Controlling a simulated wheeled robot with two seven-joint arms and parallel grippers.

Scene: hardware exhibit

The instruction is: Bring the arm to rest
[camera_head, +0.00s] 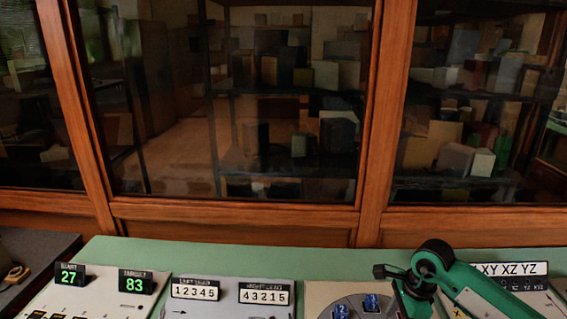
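A green arm with a black rounded joint (436,256) reaches in from the lower right. I take it to be my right arm. It bends at this joint, and another green part runs down to the bottom edge. A small black piece (381,272) sticks out to the left beside the joint. I cannot tell whether it is the gripper, and no finger opening shows. Nothing is visibly held. My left arm and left gripper are not in view.
A green bench top (235,256) carries number displays reading 27 (69,274) and 83 (136,282), counter plates (195,290), a grey dial (350,311) and an XY XZ YZ sign (520,269). A wood-framed glass cabinet (235,213) stands behind. The bench's back strip is clear left of the arm.

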